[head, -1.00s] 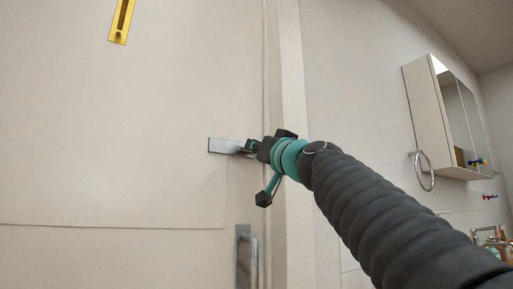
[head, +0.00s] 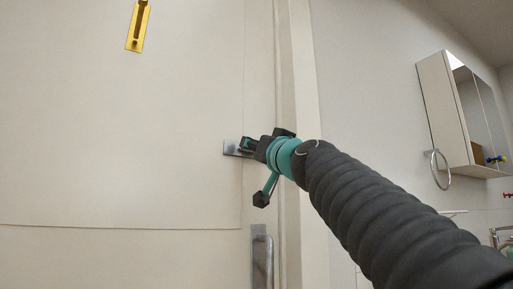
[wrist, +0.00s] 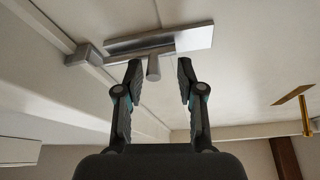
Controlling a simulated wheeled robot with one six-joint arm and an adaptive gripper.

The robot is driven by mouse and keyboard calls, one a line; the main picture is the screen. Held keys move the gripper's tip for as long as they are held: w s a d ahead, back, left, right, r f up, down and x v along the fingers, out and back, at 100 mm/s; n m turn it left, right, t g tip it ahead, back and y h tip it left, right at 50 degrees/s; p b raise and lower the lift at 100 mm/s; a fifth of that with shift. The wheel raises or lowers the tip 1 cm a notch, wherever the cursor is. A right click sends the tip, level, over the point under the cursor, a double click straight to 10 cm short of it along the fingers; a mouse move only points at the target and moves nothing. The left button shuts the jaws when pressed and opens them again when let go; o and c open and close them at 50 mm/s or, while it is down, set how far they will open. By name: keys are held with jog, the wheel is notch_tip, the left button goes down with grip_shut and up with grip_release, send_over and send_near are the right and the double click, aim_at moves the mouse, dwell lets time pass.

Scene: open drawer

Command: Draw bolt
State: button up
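A grey metal bolt with a flat backplate (head: 230,148) is mounted on the pale door. In the wrist view its plate (wrist: 198,38) runs across the top, with a short round knob (wrist: 153,68) sticking out towards me. A square metal keeper (wrist: 86,54) sits on the frame side, at the left end of the bolt's rod. My gripper (wrist: 159,66) is open, with one finger on each side of the knob. The knob's end is nearer the left finger; contact cannot be told. In the head view my gripper (head: 245,147) covers much of the bolt.
A metal pull handle (head: 262,258) is below the bolt. A mirrored cabinet (head: 444,112) and towel ring (head: 440,169) are on the right wall.

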jog(key=shift+d, duration=0.15)
jog(key=v, duration=1.2)
dwell(0.6)
notch_tip(320, 180, down, 27)
jog(key=w+a+m+g+h, duration=0.1)
jog(key=a+m+g+h, duration=0.1)
jog(key=g, duration=0.6)
jog(key=s+d+f+g+h+p, duration=0.1)
jog(key=s+d+f, duration=0.3)
jog(key=f, duration=0.5)
jog(key=s+d+f+g+h+p, duration=0.1)
jog(key=s+d+f+g+h, duration=0.2)
jog(key=s+f, duration=0.5)
jog(key=s+d+f+g+h+p, duration=0.1)
jog(key=s+d+f, duration=0.4)
jog(key=f, duration=0.6)
jog(key=shift+s+f+m+g+h, duration=0.25)
jog(key=shift+s+g+h, duration=0.3)
jog(key=shift+g+h, duration=0.5)
